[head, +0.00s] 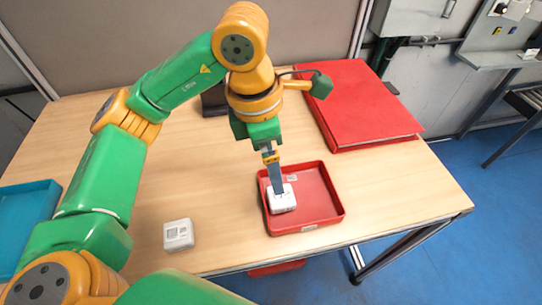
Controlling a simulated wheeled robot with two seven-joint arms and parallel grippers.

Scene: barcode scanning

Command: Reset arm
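My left arm comes in from the left and reaches over the table. Its gripper (275,188) points down into the red tray (325,213) at the table's front. The fingertips are at a white box (283,203) in the tray and overlap its back part in the picture. The fingers show edge-on, so I cannot tell whether they are open or closed on the box. A second white box (179,235) with printed marks lies on the table, left of the tray. My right gripper is not in view.
A large flat red box (365,105) lies at the back right of the wooden table (400,190). A blue tray (25,215) sits at the left edge. A dark object (212,101) stands behind my arm, partly hidden. Bare tabletop lies between the loose box and the red tray.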

